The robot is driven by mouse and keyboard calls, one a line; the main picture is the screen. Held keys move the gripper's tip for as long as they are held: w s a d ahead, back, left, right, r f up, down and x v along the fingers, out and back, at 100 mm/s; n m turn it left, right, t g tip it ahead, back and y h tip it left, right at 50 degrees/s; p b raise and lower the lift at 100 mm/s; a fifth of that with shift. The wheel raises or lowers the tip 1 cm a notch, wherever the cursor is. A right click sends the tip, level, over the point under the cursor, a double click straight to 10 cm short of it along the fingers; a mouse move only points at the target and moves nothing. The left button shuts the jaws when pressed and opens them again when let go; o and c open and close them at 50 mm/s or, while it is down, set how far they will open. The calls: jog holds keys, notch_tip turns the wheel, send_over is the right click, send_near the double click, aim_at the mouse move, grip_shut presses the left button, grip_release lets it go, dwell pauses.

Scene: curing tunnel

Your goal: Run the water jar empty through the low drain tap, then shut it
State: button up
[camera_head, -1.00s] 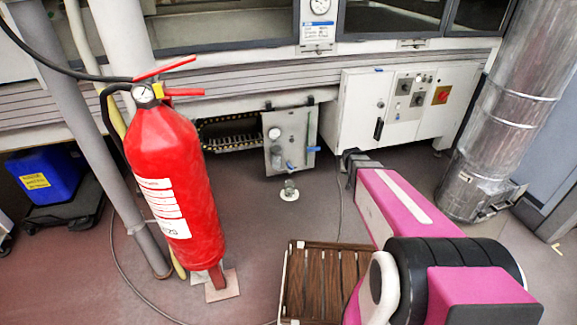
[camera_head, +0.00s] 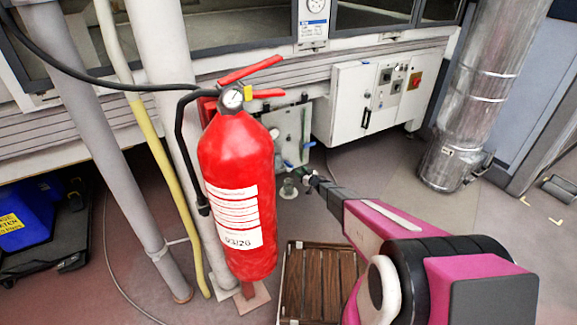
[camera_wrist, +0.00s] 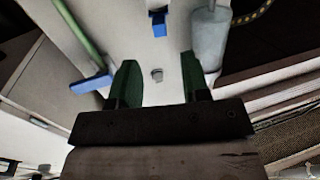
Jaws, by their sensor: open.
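A pale panel (camera_head: 294,128) hangs under the machine, its left part hidden by the fire extinguisher. It carries a blue handle (camera_head: 309,144) on its right and a lower blue tap (camera_head: 288,164). A small clear vessel (camera_head: 289,188) stands on the floor below. My gripper (camera_head: 308,178) is close to these, small in the head view. In the wrist view my gripper (camera_wrist: 159,75) is open and empty, facing the panel and a small grey knob. A blue lever (camera_wrist: 92,83) is left of the fingers, a blue piece (camera_wrist: 160,24) above. A grey cylinder (camera_wrist: 208,38), possibly the jar, is beside the right finger; its water level cannot be seen.
A wooden slatted platform (camera_head: 318,285) lies on the floor below my arm. A white control cabinet (camera_head: 360,104) and a metal duct (camera_head: 468,100) are to the right.

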aim_at(289, 163)
jog(key=x, duration=1)
jog(key=shift+w+a, duration=0.25)
jog(key=shift+a, duration=0.05)
grip_shut()
